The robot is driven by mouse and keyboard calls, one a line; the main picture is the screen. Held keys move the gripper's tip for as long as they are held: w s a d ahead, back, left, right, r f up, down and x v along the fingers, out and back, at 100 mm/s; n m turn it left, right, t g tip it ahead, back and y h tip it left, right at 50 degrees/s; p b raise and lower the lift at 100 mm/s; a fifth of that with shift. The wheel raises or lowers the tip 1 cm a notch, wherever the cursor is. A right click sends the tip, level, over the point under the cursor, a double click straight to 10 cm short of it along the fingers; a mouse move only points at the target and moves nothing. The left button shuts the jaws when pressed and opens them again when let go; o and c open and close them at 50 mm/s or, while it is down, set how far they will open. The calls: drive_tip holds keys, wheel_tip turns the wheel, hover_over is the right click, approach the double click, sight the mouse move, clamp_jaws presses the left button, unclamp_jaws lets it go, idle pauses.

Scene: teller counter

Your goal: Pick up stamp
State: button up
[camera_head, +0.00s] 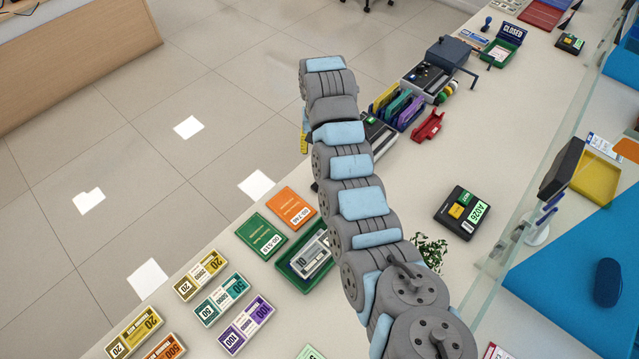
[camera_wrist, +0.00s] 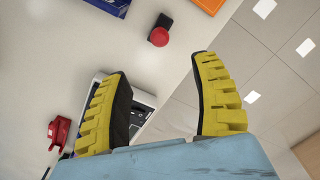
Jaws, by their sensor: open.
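A small stamp-like object with a round red knob and a dark body (camera_wrist: 160,32) lies on the counter in the wrist view, beyond the fingertips. In the head view my arm seems to hide it. Another upright object with a blue knob (camera_head: 487,23), possibly also a stamp, is at the counter's far end. My gripper (camera_wrist: 158,66) is open and empty, its yellow fingers spread wide, with the red-knobbed object ahead of the gap. In the head view only a bit of one yellow finger (camera_head: 304,140) shows beside my arm.
A grey device (camera_wrist: 142,108) shows behind the left finger in the wrist view. In the head view a file rack (camera_head: 402,106) and a red desk tool (camera_head: 428,126) stand right of my arm. An orange booklet (camera_head: 291,207) and banknote bundles lie nearer. Floor drops away left.

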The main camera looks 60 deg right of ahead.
wheel_tip(320, 180, down, 3)
drive_tip(key=shift+r, duration=0.2)
drive_tip(key=shift+f+b, duration=0.9)
drive_tip(key=shift+f, duration=4.95)
clamp_jaws()
